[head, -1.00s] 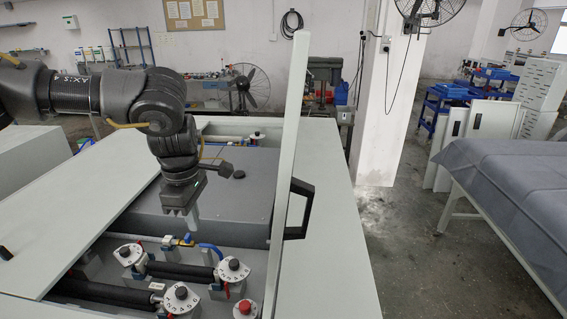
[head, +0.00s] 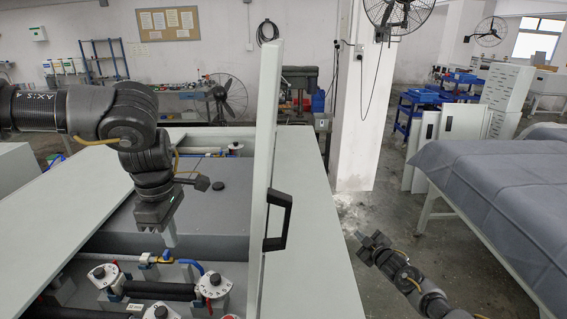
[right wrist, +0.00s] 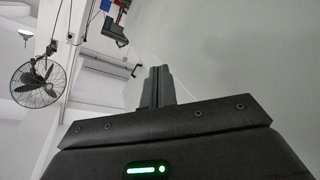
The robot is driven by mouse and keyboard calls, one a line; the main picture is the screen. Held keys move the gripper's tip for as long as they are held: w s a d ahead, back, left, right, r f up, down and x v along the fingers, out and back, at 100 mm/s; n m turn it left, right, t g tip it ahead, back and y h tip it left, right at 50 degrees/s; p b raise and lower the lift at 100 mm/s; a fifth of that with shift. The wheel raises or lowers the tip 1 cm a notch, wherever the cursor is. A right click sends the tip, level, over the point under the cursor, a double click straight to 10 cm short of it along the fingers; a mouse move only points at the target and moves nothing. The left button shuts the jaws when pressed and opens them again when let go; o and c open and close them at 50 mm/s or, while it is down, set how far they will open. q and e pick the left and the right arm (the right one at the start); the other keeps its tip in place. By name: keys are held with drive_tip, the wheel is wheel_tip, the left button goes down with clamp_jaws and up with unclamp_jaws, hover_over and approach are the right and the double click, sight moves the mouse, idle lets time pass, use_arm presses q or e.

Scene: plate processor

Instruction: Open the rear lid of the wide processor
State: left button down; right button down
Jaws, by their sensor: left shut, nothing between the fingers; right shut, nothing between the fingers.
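The wide processor is a pale cabinet (head: 318,270) with an open bay in its top. A pale lid (head: 266,150) stands upright, almost edge-on, with a black handle (head: 279,214) on its right face. I cannot tell for sure whether it is the rear lid. My left gripper (head: 170,238) is shut and empty, pointing down over the bay, left of the lid. My right gripper (head: 366,241) is shut and empty, right of the handle and apart from it. Its closed fingers also show in the right wrist view (right wrist: 158,88).
Dials (head: 213,285) and black rollers (head: 160,291) fill the bay's front, below a grey box (head: 215,205). A flat pale panel (head: 60,225) covers the left. A cloth-covered table (head: 490,185) stands at right. Clear floor (head: 385,205) lies between table and processor.

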drive_tip(key=w+a+r+n+g+y, duration=0.1)
drive_tip(key=a+r+n+y, duration=0.25)
drive_tip(key=r, duration=0.65)
drive_tip(key=w+a+r+n+y, duration=0.1)
drive_tip(key=a+r+n+y, duration=0.3)
drive_tip(key=r, duration=0.6)
drive_tip(key=w+a+r+n+g+y, duration=0.1)
drive_tip(key=r+n+y, duration=0.3)
drive_tip(key=r, duration=0.7)
drive_tip(key=s+a+r+n+g+y, duration=0.2)
drive_tip(key=s+a+n+g+y, duration=0.15)
drive_tip(key=s+n+g, duration=0.95)
drive_tip(key=s+a+r+h, duration=0.1)
drive_tip(key=a, duration=1.3)
drive_tip(key=shift+s+a+r, duration=0.2)
drive_tip(key=shift+a+r, duration=0.05)
drive_tip(key=shift+a, duration=0.05)
